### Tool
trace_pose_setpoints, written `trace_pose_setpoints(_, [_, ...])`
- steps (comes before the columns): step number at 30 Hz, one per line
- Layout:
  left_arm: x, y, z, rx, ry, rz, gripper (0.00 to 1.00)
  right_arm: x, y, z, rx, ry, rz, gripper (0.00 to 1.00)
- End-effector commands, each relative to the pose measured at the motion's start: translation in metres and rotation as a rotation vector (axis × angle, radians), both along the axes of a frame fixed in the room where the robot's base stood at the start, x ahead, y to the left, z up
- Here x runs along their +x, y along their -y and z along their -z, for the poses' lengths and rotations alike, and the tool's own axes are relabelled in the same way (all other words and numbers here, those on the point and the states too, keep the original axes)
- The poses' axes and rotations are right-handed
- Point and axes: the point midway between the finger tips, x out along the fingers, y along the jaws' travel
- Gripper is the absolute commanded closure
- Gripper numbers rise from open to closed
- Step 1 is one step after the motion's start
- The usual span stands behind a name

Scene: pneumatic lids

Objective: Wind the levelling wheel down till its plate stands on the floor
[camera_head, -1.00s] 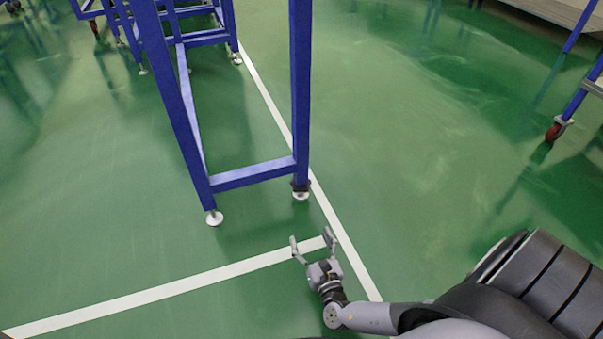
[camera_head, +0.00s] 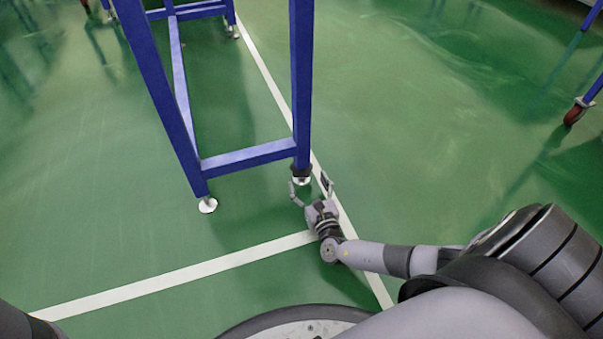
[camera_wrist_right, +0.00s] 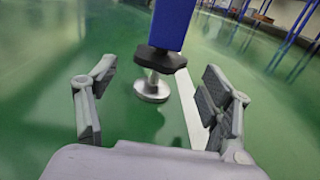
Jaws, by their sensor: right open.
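The levelling wheel (camera_head: 301,171) is a dark ring at the foot of the blue frame's near right leg. It shows larger in the right wrist view (camera_wrist_right: 160,60). Below it, on a short stem, is its pale round metal plate (camera_wrist_right: 152,90), also in the head view (camera_head: 301,181). I cannot tell whether the plate touches the floor. My right gripper (camera_head: 309,184) is open and empty just in front of this foot. In the right wrist view its fingers (camera_wrist_right: 150,102) are spread to both sides, with wheel and plate beyond and between them, apparently untouched. My left gripper is out of view.
The blue frame (camera_head: 250,157) has another foot plate (camera_head: 208,205) at its near left leg. White floor lines (camera_head: 180,275) cross the green floor. A blue stand with a red caster (camera_head: 575,113) is at the right. The floor between is clear.

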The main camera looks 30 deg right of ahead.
Motion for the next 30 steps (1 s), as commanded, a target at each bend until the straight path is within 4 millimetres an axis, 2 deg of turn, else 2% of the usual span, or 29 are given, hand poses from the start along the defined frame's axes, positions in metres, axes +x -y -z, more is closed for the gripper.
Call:
trace_pose_setpoints(1, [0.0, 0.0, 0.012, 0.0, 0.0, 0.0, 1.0, 0.012, 0.004, 0.004, -0.001, 0.004, 0.001, 0.26])
trace_pose_setpoints(6, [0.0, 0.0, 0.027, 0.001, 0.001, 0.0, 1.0, 0.042, 0.012, 0.003, 0.0, 0.003, 0.001, 0.26])
trace_pose_setpoints(12, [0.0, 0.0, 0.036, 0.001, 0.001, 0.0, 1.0, 0.061, 0.018, 0.002, -0.001, 0.001, 0.001, 0.26])
trace_pose_setpoints(23, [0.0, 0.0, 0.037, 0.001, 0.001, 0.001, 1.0, 0.065, 0.019, 0.0, 0.0, -0.001, 0.0, 0.26])
trace_pose_setpoints(30, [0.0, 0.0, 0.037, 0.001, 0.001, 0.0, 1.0, 0.065, 0.019, 0.0, 0.0, -0.001, 0.0, 0.42])
